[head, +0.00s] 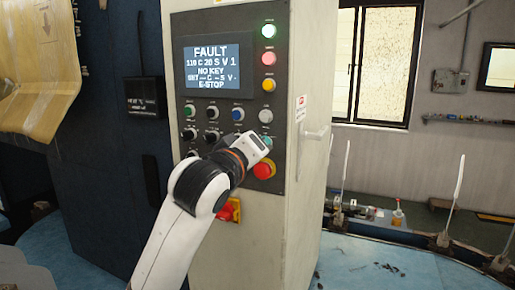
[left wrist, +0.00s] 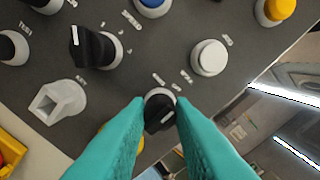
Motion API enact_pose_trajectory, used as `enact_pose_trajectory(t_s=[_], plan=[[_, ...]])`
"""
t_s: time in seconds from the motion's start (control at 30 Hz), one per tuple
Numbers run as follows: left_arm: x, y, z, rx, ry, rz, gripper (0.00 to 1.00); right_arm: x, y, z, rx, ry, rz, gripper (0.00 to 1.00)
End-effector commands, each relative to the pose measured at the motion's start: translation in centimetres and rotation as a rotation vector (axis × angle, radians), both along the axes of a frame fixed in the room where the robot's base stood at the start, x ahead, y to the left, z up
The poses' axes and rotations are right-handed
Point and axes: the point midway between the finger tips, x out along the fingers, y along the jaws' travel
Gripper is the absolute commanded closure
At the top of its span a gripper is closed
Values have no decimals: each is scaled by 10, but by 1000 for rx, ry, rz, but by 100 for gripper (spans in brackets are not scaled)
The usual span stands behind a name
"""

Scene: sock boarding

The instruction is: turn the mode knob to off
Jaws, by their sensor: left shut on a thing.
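My left gripper (head: 262,143) reaches the lower right of the control panel (head: 215,105) in the head view and covers the knob there. In the left wrist view, the teal fingers of this gripper (left wrist: 160,104) are on either side of a small black knob (left wrist: 160,115) and shut on it. The knob has a white pointer line, slanted towards the upper right in that view. The small print above it is too blurred to read. My right gripper is in neither view.
A red emergency button (head: 264,170) sits just below my left gripper, and a white button (head: 265,116) just above. Other black knobs (left wrist: 92,47) and a pale grey switch (left wrist: 58,101) are close by. The screen (head: 212,66) reads FAULT, NO KEY, E-STOP.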

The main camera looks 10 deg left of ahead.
Motion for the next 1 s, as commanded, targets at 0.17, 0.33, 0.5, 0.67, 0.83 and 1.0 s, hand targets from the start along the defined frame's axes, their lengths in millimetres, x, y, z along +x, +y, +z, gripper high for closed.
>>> enact_pose_trajectory(t_s=[0.17, 0.33, 0.5, 0.67, 0.83, 1.0], plan=[[0, 0, -1, 2, 3, 1, 77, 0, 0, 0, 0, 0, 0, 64], [0, 0, -1, 1, 2, 1, 57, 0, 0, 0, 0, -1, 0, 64], [0, 0, 0, 1, 1, 1, 57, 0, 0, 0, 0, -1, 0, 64], [-6, 1, -1, 1, -2, 0, 57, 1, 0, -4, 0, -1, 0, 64], [-33, 6, -3, 0, -5, -2, 57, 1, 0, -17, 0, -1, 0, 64], [-70, 13, -3, -1, -6, -1, 57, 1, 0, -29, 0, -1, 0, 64]])
